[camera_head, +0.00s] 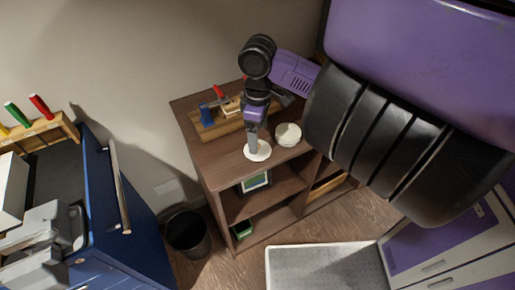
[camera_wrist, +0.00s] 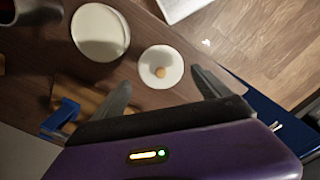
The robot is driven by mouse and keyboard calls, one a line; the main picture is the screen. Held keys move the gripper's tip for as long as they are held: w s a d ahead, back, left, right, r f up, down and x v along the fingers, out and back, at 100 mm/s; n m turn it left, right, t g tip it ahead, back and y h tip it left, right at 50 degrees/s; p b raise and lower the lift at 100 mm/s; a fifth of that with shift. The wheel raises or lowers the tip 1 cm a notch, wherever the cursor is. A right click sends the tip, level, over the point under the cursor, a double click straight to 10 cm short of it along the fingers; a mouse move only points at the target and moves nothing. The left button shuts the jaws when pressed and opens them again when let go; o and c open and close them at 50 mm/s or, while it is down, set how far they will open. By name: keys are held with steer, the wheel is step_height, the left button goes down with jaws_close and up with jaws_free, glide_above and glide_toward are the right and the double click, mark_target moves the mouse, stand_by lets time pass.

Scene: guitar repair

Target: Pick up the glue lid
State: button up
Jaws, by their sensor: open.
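A small white round lid with a tan knob in its middle (camera_wrist: 160,67), which looks like the glue lid, lies on the brown shelf top. It also shows in the head view as a white disc (camera_head: 262,154) near the shelf's front edge. My gripper (camera_wrist: 163,90) is open and empty, its two fingers apart on either side of the lid's near side in the wrist view. In the head view my gripper (camera_head: 253,142) points down over the lid and hides part of it. I cannot tell the exact height gap.
A larger cream round container (camera_head: 288,134) stands right of the lid. A wooden board with a blue clamp (camera_head: 206,115) lies behind. The brown shelf unit (camera_head: 208,165) has open lower shelves. A black bin (camera_head: 188,233) and blue cabinet (camera_head: 135,215) stand left.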

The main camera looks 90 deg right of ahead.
steer(key=shift+f, duration=2.3)
steer(key=c, duration=1.6)
steer(key=shift+a, duration=0.1)
steer(key=shift+c, duration=0.2)
